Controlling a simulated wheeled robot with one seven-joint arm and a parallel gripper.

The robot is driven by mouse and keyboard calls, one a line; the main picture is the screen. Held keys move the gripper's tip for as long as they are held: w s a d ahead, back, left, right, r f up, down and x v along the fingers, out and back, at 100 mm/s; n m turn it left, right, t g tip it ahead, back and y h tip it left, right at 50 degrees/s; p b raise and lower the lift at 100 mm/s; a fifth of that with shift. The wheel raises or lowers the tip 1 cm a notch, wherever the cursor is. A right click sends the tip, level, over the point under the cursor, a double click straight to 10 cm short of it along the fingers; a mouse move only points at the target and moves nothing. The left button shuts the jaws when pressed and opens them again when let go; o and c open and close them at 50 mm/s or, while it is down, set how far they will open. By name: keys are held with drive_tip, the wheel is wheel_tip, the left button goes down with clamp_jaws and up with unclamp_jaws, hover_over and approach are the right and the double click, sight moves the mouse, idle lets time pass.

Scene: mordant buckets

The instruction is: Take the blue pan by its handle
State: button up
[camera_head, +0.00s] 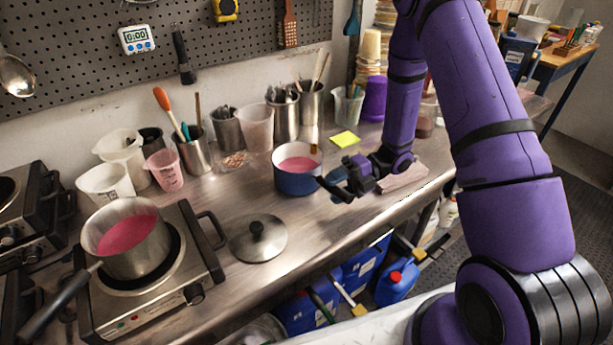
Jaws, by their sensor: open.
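The blue pan (294,184) stands upright on the steel bench, with pink liquid inside. Its dark handle (334,191) points right and toward the bench's front edge. My gripper (342,181) is just right of the pan, at the handle. Its dark fingers overlap the handle in the picture, so I cannot tell whether they are around it or touching it. The gripper is open, and the pan sits flat on the bench.
A steel pot (128,243) of pink liquid stands on a hot plate (196,262) at left. A loose lid (258,238) lies in front of the pan. Tool-filled cups (286,118) and beakers line the back. A yellow note (345,139) lies behind the gripper.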

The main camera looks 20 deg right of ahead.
drive_tip(key=shift+x, duration=1.35)
drive_tip(key=shift+c, duration=0.2)
clamp_jaws()
drive_tip(key=shift+r, duration=0.2)
